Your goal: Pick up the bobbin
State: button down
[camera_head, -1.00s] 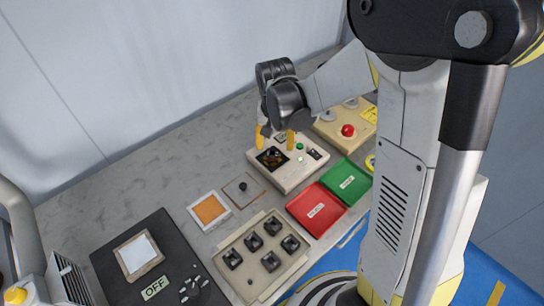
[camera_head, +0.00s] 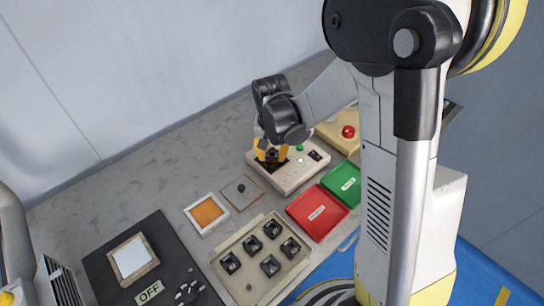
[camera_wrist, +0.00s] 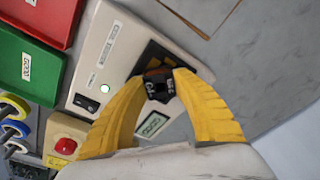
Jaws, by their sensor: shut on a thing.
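The bobbin (camera_wrist: 159,86) is a small dark, square-ended piece with coppery brown on its side. It sits between the two yellow fingertips of my gripper (camera_wrist: 160,78) in the wrist view. My gripper is shut on it. In the head view my gripper (camera_head: 270,151) is over the dark square recess of the white tester-like box (camera_head: 292,180), and the bobbin is mostly hidden by the fingers. In the wrist view the dark recess shows just behind the bobbin; I cannot tell whether the bobbin is clear of it.
A beige tray (camera_head: 232,277) with several black bobbins is in front. A box with a red button (camera_head: 348,131) stands behind. An orange pad (camera_head: 208,211) lies at left.

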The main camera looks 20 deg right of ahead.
jog(key=shift+r, duration=0.1)
notch_tip(320, 180, up, 5)
jog(key=shift+f+p, duration=0.2)
jog(key=shift+p, duration=1.05)
jog(key=s+d+r+p, duration=0.3)
jog(key=s+d+r, duration=0.3)
jog(key=d, duration=0.4)
jog(key=shift+s, duration=0.1)
